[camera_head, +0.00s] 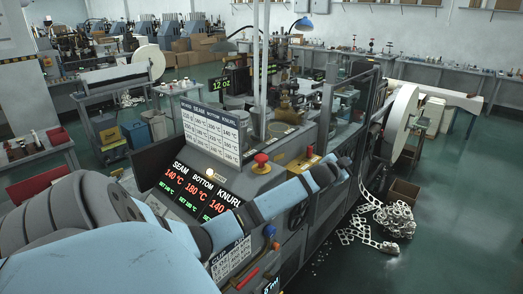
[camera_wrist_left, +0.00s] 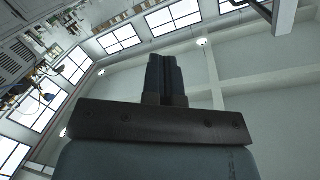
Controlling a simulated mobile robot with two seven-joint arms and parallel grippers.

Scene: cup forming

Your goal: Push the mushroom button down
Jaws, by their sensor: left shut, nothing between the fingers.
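A red mushroom button (camera_head: 261,158) stands on the sloping top of the grey machine's console, beside a white settings chart. My left arm reaches across the console from the left and passes in front of and below the button. My left gripper (camera_head: 343,166) is at the arm's far end, right of the button and clear of it. In the left wrist view the left gripper (camera_wrist_left: 167,75) has its fingers together with nothing between them. That view shows ceiling and windows, not the button. My right gripper is in neither view.
A yellow box (camera_head: 303,164) with a red top sits right of the button. A display panel (camera_head: 196,190) with red and green figures is left of it. A scrap heap (camera_head: 396,218) lies on the floor at right.

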